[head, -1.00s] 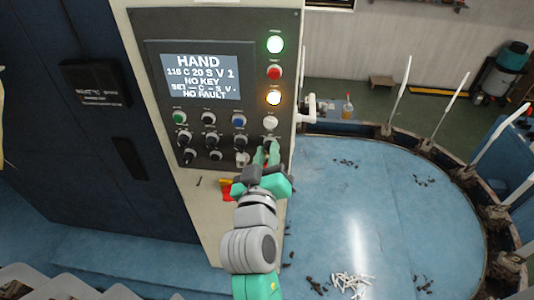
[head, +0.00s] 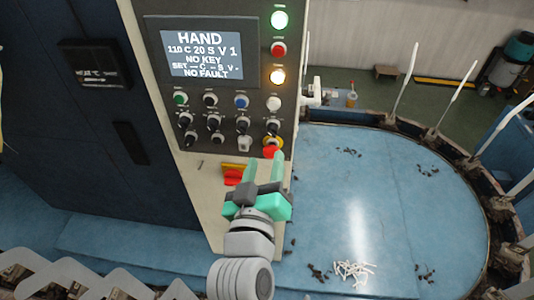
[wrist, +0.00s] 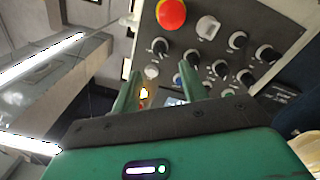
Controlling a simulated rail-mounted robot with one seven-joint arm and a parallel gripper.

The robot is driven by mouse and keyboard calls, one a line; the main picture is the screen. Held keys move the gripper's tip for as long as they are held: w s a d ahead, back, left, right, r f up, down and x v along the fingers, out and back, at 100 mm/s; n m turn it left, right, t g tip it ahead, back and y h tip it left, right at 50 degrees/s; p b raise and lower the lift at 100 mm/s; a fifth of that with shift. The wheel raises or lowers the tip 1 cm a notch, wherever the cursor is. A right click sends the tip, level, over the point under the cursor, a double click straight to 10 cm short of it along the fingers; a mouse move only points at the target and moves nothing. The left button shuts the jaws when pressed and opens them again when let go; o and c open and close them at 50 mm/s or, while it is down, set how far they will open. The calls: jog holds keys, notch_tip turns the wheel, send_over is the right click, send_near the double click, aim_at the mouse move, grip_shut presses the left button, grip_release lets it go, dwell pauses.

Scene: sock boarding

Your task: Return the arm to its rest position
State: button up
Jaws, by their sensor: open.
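My gripper (head: 263,170) is in front of the lower part of the control panel (head: 160,110), with its green fingers apart and nothing between them. In the wrist view the two green fingers (wrist: 157,92) point toward the panel face and are spread, with a gap between. The panel carries a lit screen (head: 201,54) reading HAND, NO KEY and NO FAULT, and several knobs and buttons. A red mushroom button (wrist: 171,14) shows at the top of the wrist view. In the head view a red button on a yellow base (head: 272,147) is partly hidden behind a fingertip.
A red and yellow switch (head: 233,173) sits just left of my gripper. The round blue table (head: 400,210) to the right holds small dark scraps and a white pile (head: 353,272). White upright forms (head: 406,80) stand around its rim.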

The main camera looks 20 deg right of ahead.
dwell(0.4)
jog(key=s+a+r+t+y+p, duration=0.1)
jog(key=s+a+r+t+y, duration=0.2)
jog(key=r, duration=0.8)
jog(key=s+a+r+t+y+p, duration=0.2)
jog(key=s+a+r, duration=0.3)
jog(key=r, duration=0.7)
jog(key=s+a+r+t+y+p, duration=0.2)
jog(key=s+a+r+t+y, duration=0.2)
jog(key=r, duration=0.7)
jog(key=shift+a+r+y, duration=0.25)
jog(key=shift+a+y, duration=0.05)
jog(key=shift+a, duration=0.8)
jog(key=shift+w, duration=0.1)
